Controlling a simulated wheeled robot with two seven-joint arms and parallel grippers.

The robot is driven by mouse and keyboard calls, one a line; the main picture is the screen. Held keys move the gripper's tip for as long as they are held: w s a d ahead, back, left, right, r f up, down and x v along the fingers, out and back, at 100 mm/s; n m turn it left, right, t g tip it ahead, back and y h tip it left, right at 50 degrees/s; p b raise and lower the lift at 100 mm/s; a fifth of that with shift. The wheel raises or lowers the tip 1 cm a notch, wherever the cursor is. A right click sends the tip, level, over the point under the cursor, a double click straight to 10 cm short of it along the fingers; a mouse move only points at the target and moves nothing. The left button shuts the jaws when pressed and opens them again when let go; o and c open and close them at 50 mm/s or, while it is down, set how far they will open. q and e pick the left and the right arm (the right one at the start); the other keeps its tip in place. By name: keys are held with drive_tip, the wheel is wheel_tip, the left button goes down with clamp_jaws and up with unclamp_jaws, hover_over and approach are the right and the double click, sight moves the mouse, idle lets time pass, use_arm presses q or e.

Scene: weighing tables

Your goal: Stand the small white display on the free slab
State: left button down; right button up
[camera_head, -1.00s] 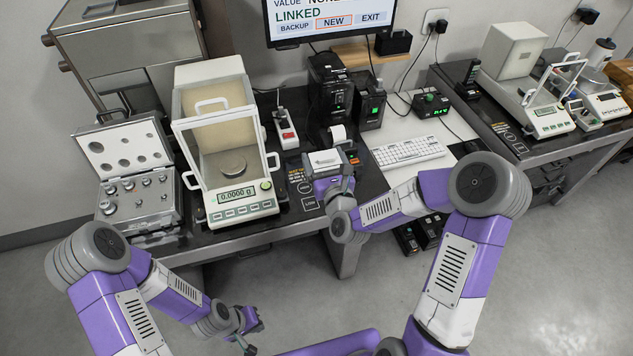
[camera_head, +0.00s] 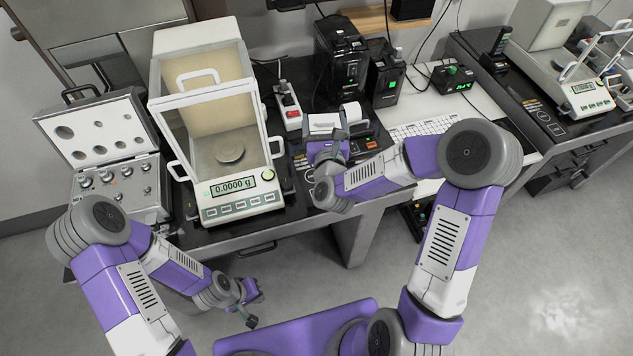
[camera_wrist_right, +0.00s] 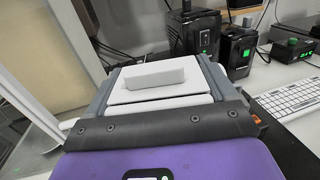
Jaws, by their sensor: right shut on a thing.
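The small white display (camera_head: 322,123) is between the fingers of my right gripper (camera_head: 327,130), raised above the dark table beside the balance. In the right wrist view it is a pale, flat-faced body with a raised block (camera_wrist_right: 153,75), with a grey finger at each side. My right gripper is shut on it. The dark tabletop (camera_head: 298,203) shows right of the balance; my arm hides part of it, and I cannot tell which part is the free slab. My left gripper (camera_head: 252,304) is open and empty, low in front of the table.
The glass-doored balance (camera_head: 240,210) stands left of my right gripper, its readout at 0.0000 g. An open weight case (camera_head: 115,150) is further left. A keyboard (camera_head: 425,128) lies right.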

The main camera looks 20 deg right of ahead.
drive_tip(key=f+h+b, duration=0.1)
drive_tip(key=f+b, duration=0.2)
drive_tip(key=f, duration=0.2)
drive_tip(key=f+m+h+b, duration=0.1)
drive_tip(key=f+b, duration=0.3)
drive_tip(key=f, duration=0.1)
drive_tip(key=s+f+m+g+h+b, duration=0.1)
drive_tip(key=f+b, duration=0.2)
drive_tip(key=f, duration=0.3)
drive_tip(key=shift+f+b, duration=0.1)
drive_tip(key=shift+b, duration=0.25)
drive_tip(key=shift+f, duration=0.15)
drive_tip(key=o, duration=1)
